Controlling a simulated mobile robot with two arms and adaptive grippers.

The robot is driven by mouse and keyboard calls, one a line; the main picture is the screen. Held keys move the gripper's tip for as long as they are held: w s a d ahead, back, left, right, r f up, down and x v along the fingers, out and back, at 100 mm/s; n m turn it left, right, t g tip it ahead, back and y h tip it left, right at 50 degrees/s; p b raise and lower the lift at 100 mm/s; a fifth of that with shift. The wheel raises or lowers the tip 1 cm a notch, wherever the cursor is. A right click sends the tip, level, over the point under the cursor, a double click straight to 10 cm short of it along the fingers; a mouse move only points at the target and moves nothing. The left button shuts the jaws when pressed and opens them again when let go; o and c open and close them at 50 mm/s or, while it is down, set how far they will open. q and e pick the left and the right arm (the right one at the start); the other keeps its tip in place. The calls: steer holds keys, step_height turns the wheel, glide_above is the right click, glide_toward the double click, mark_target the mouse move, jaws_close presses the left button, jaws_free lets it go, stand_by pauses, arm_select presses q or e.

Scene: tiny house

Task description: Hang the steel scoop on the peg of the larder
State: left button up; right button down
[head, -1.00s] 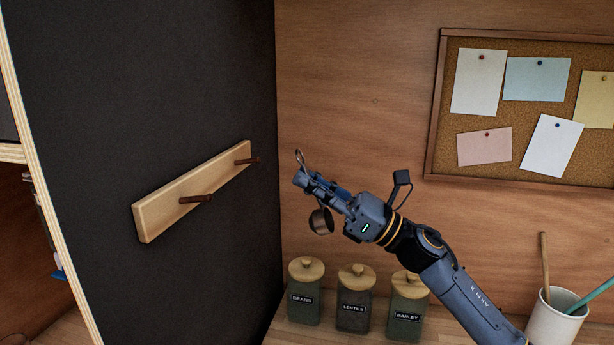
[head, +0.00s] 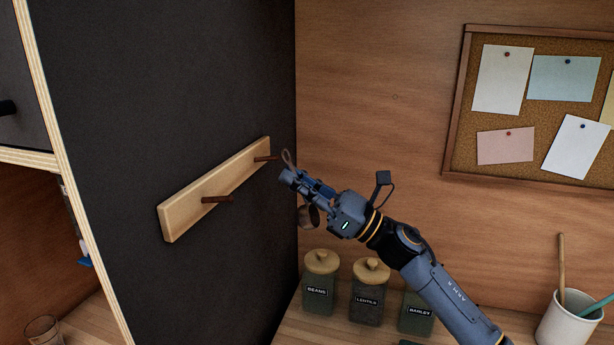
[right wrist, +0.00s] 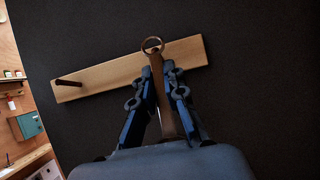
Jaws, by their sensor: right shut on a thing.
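The steel scoop's ring (head: 287,157) sticks up past my right gripper (head: 290,178), and its bowl (head: 308,217) hangs below, partly behind the gripper. My right gripper is shut on the scoop's handle, which also shows between the fingers in the right wrist view (right wrist: 160,88). The larder's black side panel bears a pale wooden rail (head: 185,212) with a near peg (head: 218,199) and a far peg (head: 265,158). The ring is just right of the far peg's tip. In the right wrist view the ring (right wrist: 152,45) overlaps the rail; whether it touches a peg cannot be told. My left gripper is not in view.
Lidded jars marked beans (head: 319,290), lentils (head: 369,298) and barley (head: 416,310) stand on the counter below. A cup with utensils (head: 566,322) is at the right. A cork board (head: 462,155) hangs on the back wall.

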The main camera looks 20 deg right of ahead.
steer(key=shift+w+a+p, duration=0.4)
steer(key=shift+w+a, duration=0.3)
steer(key=shift+a, duration=0.35)
steer(key=shift+w+a+f+b, duration=0.2)
steer(key=shift+f+b, duration=0.1)
steer(key=shift+b, duration=0.1)
steer(key=shift+w+a+f+b, duration=0.25)
steer(key=shift+a+b, duration=0.15)
steer(key=shift+b, duration=0.3)
steer(key=c, duration=1.3)
jaws_free()
